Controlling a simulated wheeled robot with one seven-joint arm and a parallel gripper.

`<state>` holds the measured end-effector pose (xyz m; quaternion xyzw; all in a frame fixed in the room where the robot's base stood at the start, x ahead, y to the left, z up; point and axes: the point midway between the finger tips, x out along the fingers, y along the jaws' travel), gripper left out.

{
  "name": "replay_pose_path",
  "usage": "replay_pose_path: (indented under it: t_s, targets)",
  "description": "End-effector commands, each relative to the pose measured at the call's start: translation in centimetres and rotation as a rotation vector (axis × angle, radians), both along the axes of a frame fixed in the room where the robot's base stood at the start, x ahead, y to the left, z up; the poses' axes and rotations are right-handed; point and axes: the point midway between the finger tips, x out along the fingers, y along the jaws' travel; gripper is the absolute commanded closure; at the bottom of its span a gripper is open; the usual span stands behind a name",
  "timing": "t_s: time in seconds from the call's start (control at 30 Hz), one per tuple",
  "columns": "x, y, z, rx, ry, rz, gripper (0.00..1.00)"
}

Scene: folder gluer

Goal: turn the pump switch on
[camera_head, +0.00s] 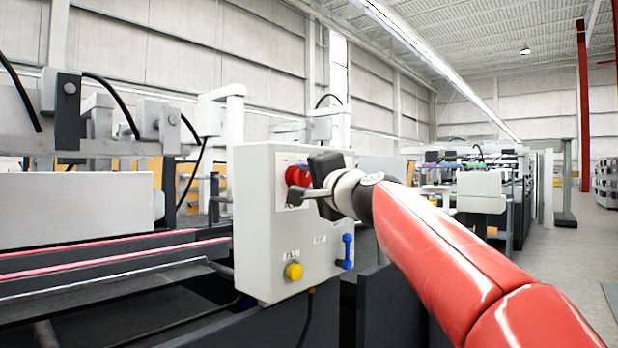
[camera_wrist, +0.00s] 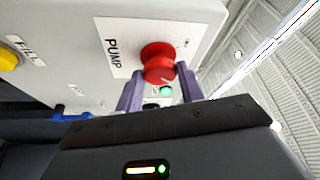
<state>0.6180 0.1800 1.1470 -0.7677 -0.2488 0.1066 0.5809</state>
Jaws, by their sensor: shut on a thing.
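The pump switch is a red round knob (camera_wrist: 157,58) on a white plate lettered PUMP (camera_wrist: 118,60). A white mark shows on its lower edge in the wrist view, and a lit green lamp (camera_wrist: 166,91) shows just below it. In the head view the red knob (camera_head: 296,176) sits high on the front of a light grey control box (camera_head: 254,225). My gripper (camera_wrist: 159,70) is shut on the knob, one finger on each side. In the head view my gripper (camera_head: 304,193) partly hides the knob and its plate.
A yellow button (camera_head: 293,271) marked FILL is low on the box, and a blue lever (camera_head: 346,252) is at its lower right. Machine rails (camera_head: 110,250) run to the left. Open floor (camera_head: 585,235) shows at the far right.

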Motion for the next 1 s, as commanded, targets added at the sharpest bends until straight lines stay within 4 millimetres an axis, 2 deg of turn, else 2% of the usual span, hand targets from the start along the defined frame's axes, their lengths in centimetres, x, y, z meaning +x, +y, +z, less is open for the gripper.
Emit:
replay_pose_path:
  t_s: [0.17, 0.2, 0.37, 0.67, 0.77, 1.0]
  targets:
    - [0.0, 0.0, 0.0, 0.001, 0.0, -0.001, 0.85]
    - [0.0, 0.0, 0.0, 0.001, 0.0, -0.001, 0.61]
    - [0.0, 0.0, 0.0, 0.001, 0.001, 0.0, 0.41]
    - [-0.2, -0.1, -0.1, -0.001, -0.001, 0.0, 0.41]
    - [-1.1, -0.7, -0.4, -0.001, -0.003, -0.003, 0.41]
    - [-4.6, -2.8, -1.0, -0.001, -0.003, -0.004, 0.41]
